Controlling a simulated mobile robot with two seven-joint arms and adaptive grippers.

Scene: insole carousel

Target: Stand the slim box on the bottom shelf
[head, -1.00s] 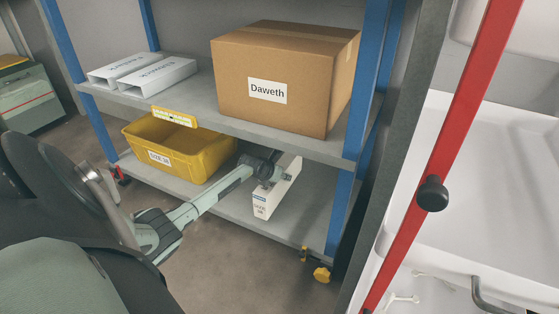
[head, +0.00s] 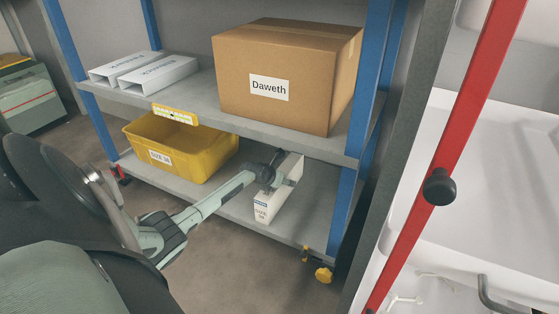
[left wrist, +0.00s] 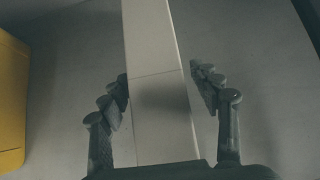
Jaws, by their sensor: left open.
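The slim white box (head: 264,210) stands upright on its narrow edge on the bottom shelf (head: 230,208), to the right of the yellow bin. My left gripper (head: 275,178) reaches in under the upper shelf, at the box's upper part. The box's far end runs out of that view. My right gripper is not in view.
The yellow bin (head: 160,147) stands on the bottom shelf at left. The upper shelf (head: 225,122), with a cardboard box (head: 310,75) and two white boxes (head: 155,76), is above my left arm. A blue post (head: 345,205) is at right.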

